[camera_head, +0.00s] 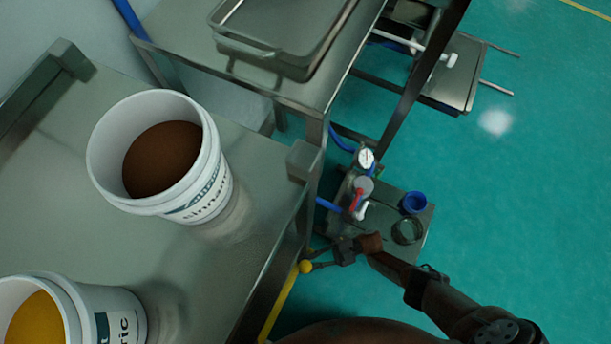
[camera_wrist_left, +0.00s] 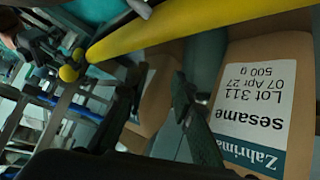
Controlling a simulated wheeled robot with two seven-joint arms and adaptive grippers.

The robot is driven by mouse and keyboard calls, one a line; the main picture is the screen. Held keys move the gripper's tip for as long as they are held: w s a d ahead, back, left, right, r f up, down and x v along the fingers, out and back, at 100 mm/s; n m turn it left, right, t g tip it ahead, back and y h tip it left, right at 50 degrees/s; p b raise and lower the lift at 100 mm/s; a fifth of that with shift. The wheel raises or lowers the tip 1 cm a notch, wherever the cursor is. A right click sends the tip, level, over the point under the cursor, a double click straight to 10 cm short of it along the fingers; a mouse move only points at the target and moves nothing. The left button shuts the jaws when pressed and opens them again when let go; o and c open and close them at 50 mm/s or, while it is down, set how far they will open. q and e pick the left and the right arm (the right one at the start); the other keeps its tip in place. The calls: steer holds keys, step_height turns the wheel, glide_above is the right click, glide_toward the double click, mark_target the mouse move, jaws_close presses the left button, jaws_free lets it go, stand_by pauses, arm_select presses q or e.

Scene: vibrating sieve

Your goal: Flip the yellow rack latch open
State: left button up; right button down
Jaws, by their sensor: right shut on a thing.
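The yellow rack latch (camera_head: 281,304) is a long yellow bar with a round yellow knob (camera_head: 305,267) at its end, beside the metal rack. My right gripper (camera_head: 311,265) reaches in from the lower right and is shut on the knob. In the left wrist view the yellow bar (camera_wrist_left: 160,28) crosses the top, with yellow round ends (camera_wrist_left: 69,72) at the left near my right gripper. My left gripper (camera_wrist_left: 163,108) shows there as two dark fingers set apart, with nothing clearly between them. It is outside the head view.
A white bucket of brown powder (camera_head: 205,187) and a second bucket with yellow contents (camera_head: 118,315) stand on the steel table (camera_head: 70,235). A metal tray (camera_head: 265,58) lies on another table behind. A tan sesame bag (camera_wrist_left: 295,60) is close to my left gripper.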

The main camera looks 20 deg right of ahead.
steer(key=shift+d+m+y, duration=0.3)
steer(key=shift+d+m, duration=0.1)
steer(key=shift+d, duration=0.05)
stand_by(0.6)
steer(key=c, duration=2.2)
jaws_free()
steer(key=shift+r, duration=0.1)
steer(key=o, duration=0.3)
steer(key=shift+a, duration=0.15)
steer(key=shift+o, duration=0.3)
steer(key=shift+w, duration=0.1)
steer(key=shift+a+r, duration=0.1)
steer(key=shift+c, duration=0.7)
